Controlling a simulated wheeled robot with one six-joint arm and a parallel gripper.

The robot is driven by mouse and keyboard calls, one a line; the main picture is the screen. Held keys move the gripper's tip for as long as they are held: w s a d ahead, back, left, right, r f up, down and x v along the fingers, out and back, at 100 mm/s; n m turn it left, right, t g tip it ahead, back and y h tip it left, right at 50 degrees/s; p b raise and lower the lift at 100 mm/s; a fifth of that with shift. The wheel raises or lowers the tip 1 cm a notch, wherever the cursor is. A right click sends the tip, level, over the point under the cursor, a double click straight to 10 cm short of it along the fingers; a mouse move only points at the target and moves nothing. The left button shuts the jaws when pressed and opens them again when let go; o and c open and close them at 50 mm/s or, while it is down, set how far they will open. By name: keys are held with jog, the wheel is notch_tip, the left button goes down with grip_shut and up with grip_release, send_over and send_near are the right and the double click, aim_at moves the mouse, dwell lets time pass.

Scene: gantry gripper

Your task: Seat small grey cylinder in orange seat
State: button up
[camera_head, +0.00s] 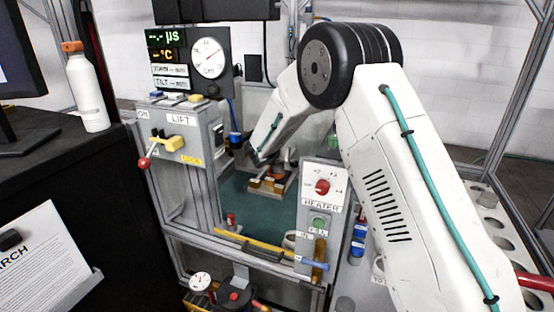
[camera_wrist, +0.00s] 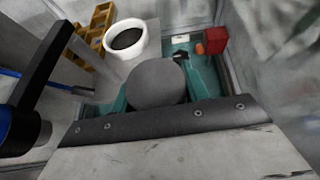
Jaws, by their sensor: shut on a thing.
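My gripper (camera_wrist: 158,108) shows in the wrist view as a dark plate with screws along the lower edge. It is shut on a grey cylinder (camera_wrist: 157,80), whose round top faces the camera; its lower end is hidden. In the head view my wrist (camera_head: 262,145) reaches down into the gantry bay, and the held cylinder cannot be made out. An orange-yellow fixture (camera_wrist: 97,32) shows at the upper left of the wrist view. I cannot tell which orange part is the seat.
A white ring with a dark opening (camera_wrist: 125,38) stands close beside the cylinder. A red block (camera_wrist: 211,40) lies at the far side. The LIFT box (camera_head: 183,130) and HEATER panel (camera_head: 322,190) flank the bay. A yellow bar (camera_head: 255,246) crosses its front. Green floor between is partly clear.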

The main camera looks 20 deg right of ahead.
jog(key=shift+w+f, duration=1.65)
jog(key=shift+f, duration=0.2)
jog(key=shift+f, duration=0.1)
jog(key=o, duration=1.3)
jog(key=shift+s+a+r, duration=0.15)
jog(key=shift+s+r, duration=0.15)
jog(key=v, duration=1.1)
jog(key=shift+s+r, duration=0.1)
